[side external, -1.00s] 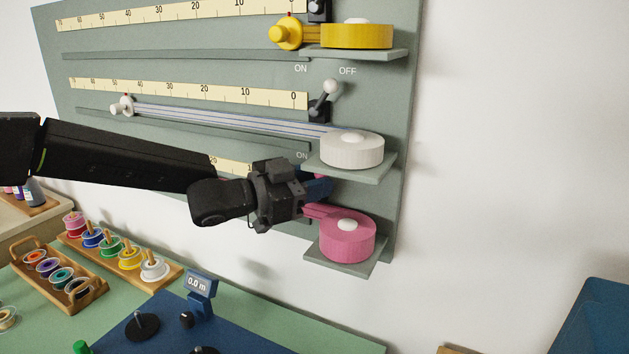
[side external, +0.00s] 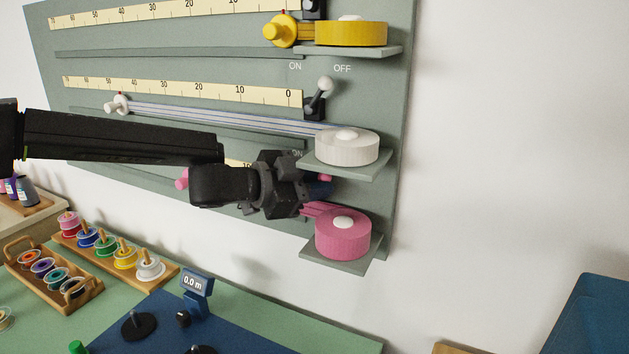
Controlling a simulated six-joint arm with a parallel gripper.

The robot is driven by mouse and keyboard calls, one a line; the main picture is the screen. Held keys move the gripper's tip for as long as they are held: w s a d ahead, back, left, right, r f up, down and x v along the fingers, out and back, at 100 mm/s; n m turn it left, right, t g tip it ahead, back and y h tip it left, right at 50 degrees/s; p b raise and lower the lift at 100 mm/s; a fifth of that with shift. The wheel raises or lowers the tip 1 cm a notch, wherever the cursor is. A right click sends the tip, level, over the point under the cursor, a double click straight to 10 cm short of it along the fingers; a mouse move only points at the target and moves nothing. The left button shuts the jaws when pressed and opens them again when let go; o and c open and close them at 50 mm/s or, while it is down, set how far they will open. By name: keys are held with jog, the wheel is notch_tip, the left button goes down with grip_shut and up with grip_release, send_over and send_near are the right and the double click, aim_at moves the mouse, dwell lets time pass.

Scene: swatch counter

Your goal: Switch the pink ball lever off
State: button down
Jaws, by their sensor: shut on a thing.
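The pink ball lever (side external: 325,178) is on the grey-green wall board, below the white reel's shelf. Only a little of its pink ball shows past the fingers, so I cannot tell which way it leans. My gripper (side external: 311,184) is shut on it, reaching in from the left. My wrist and fingers hide most of the lever and its base. An "ON" label shows partly above the wrist; the lever's other label is out of sight. The pink reel (side external: 343,233) sits on its shelf just below, with pink ribbon running left behind my gripper.
The white reel (side external: 347,149) and its shelf are close above my gripper. A white ball lever (side external: 325,83) tilts right, toward OFF. A yellow reel (side external: 350,33) is higher. A pink ribbon end (side external: 182,178) shows by my forearm. Spool racks stand below left; the right wall is clear.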

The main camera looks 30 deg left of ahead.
jog(key=c, duration=1.3)
grip_release()
jog(key=shift+o, duration=0.2)
jog(key=v, duration=1.3)
jog(key=shift+s+a, duration=0.25)
jog(key=shift+s, duration=0.05)
